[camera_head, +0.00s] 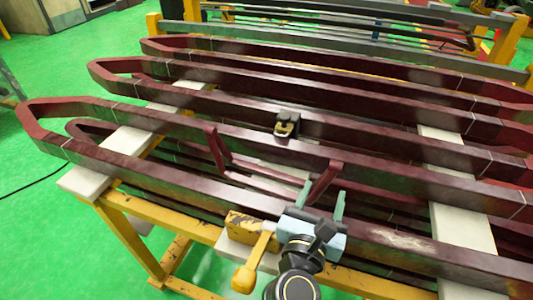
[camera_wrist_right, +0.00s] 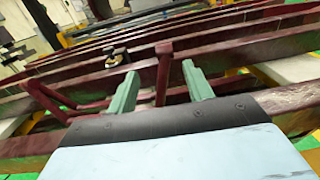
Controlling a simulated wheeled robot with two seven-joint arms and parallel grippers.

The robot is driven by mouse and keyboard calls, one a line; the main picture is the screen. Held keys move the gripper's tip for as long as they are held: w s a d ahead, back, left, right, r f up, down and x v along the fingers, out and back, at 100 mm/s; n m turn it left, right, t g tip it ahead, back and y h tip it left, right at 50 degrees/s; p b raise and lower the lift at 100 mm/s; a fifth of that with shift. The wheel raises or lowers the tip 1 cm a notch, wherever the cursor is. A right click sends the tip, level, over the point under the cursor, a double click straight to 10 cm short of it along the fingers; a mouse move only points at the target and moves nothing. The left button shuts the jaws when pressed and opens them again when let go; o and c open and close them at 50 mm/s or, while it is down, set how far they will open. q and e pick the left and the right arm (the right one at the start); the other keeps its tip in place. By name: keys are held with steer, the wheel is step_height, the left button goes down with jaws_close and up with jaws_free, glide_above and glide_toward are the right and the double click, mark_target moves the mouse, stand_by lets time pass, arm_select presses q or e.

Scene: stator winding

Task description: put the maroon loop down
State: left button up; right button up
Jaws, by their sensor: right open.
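Several long maroon loops lie side by side across the rack; the front one (camera_head: 150,149) has its bent left end past the white support. A smaller maroon piece (camera_head: 218,152) with two upturned ends sits low between the front bars; I cannot tell whether it is a separate loop. My right gripper (camera_head: 321,203) is open at the front edge. In the right wrist view, an upright maroon end (camera_wrist_right: 163,75) stands between its two green fingers (camera_wrist_right: 161,88), with gaps visible on both sides. My left gripper is not in view.
The yellow rack (camera_head: 130,240) carries white supports (camera_head: 92,182). A black and yellow clamp (camera_head: 287,124) sits on a middle bar. A yellow lever (camera_head: 246,275) is left of my right gripper.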

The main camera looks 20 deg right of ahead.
mark_target(334, 170)
steer(key=p+x, duration=0.1)
steer(key=x, duration=0.4)
steer(key=shift+s+d+r, duration=0.1)
steer(key=shift+d, duration=0.15)
steer(key=shift+x, duration=1.05)
steer(key=x, duration=0.2)
steer(key=shift+w+d+p, duration=0.25)
steer(key=shift+d+p, duration=0.05)
steer(key=shift+p, duration=0.1)
steer(key=shift+w+d+f, duration=0.2)
steer(key=shift+w, duration=0.1)
steer(key=shift+d, duration=0.1)
steer(key=shift+c, duration=0.8)
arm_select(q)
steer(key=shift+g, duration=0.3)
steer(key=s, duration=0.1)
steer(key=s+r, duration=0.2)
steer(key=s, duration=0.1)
arm_select(e)
jaws_close()
steer(key=shift+w, duration=0.1)
